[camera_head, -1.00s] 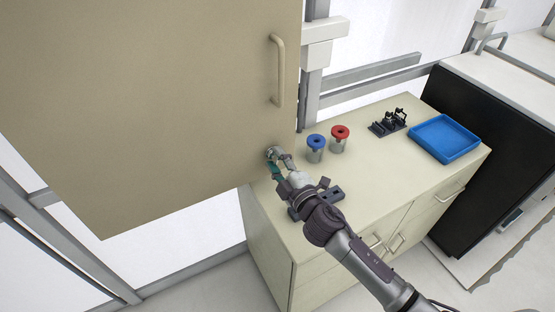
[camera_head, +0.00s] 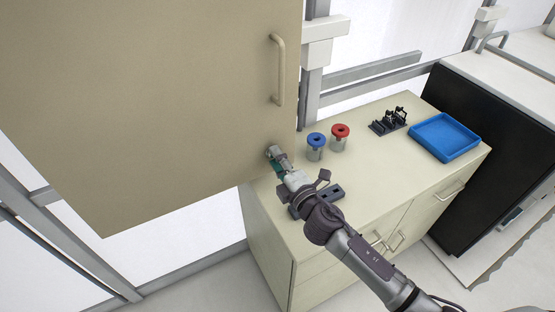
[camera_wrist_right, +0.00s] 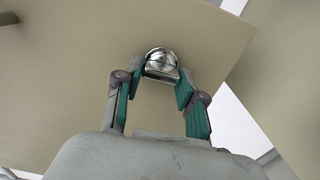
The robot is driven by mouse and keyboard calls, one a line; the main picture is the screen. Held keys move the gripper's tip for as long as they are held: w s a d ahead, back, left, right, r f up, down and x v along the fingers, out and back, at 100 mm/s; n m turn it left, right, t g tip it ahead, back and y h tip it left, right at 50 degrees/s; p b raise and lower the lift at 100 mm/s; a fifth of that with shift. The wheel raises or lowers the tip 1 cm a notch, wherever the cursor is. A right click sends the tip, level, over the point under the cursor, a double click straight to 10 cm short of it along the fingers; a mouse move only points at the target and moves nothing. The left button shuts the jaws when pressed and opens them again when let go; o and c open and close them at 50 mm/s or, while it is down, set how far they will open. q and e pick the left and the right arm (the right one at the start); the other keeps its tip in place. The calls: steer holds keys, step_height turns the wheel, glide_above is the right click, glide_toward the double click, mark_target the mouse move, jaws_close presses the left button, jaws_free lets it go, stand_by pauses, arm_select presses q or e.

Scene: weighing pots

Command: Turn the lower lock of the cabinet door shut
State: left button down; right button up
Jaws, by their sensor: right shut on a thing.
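The beige cabinet door (camera_head: 150,100) fills the upper left of the head view. Its lower lock (camera_wrist_right: 162,63) is a round silver knob near the door's lower right corner; in the head view it shows only as a small bit of metal (camera_head: 272,151) at my fingertips. My right gripper (camera_head: 279,161) is at the lock, and its green-padded fingers (camera_wrist_right: 165,85) are shut on the knob from both sides in the wrist view. My left gripper is not in view.
A curved door handle (camera_head: 278,70) is above the lock. Below, a beige counter (camera_head: 385,175) carries a blue-topped jar (camera_head: 315,148), a red-topped jar (camera_head: 340,139), a black rack (camera_head: 388,122) and a blue tray (camera_head: 445,137). A dark grey block (camera_head: 322,197) lies beside my right wrist.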

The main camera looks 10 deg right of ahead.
steer(key=o, duration=1.1)
steer(key=shift+o, duration=0.2)
steer(key=v, duration=1.2)
